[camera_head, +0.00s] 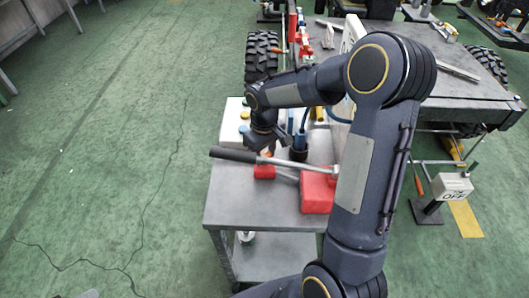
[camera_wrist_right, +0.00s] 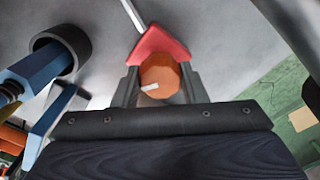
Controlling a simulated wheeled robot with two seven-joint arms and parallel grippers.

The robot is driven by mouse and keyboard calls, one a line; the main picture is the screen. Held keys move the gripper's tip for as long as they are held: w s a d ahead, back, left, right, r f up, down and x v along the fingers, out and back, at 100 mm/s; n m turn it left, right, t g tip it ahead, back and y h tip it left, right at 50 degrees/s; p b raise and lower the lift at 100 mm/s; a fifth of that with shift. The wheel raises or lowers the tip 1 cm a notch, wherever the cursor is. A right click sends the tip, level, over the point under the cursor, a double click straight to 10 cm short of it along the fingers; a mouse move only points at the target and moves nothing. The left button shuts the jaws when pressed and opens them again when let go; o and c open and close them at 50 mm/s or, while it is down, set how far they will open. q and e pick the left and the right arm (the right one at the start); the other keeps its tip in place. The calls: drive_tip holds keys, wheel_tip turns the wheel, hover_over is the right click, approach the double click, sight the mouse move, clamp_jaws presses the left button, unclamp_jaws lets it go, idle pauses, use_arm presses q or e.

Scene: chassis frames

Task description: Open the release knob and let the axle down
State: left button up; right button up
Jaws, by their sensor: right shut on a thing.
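My right gripper (camera_head: 266,150) reaches down over the grey cart from the right side of the head view. In the right wrist view its two fingers are shut on an orange knob (camera_wrist_right: 160,74) with a small white mark. A red pointed part (camera_wrist_right: 158,43) lies just beyond the knob. In the head view a red block-like body (camera_head: 317,192) sits on the cart beside a grey lever with a black grip (camera_head: 232,154). I cannot tell for certain which part is the axle. My left gripper is not in view.
The grey cart top (camera_head: 228,203) is bare at its front left. A blue tool in a dark round holder (camera_head: 299,152) stands close to the gripper. A black tyre (camera_head: 262,52) and a large grey table (camera_head: 450,85) are behind. An OFF box (camera_head: 453,187) stands at right.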

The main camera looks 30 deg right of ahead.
sight(265, 154)
idle(0.3)
drive_tip(key=o, duration=1)
drive_tip(key=shift+c, duration=0.2)
wheel_tip(265, 154, up, 8)
drive_tip(key=shift+f, duration=0.1)
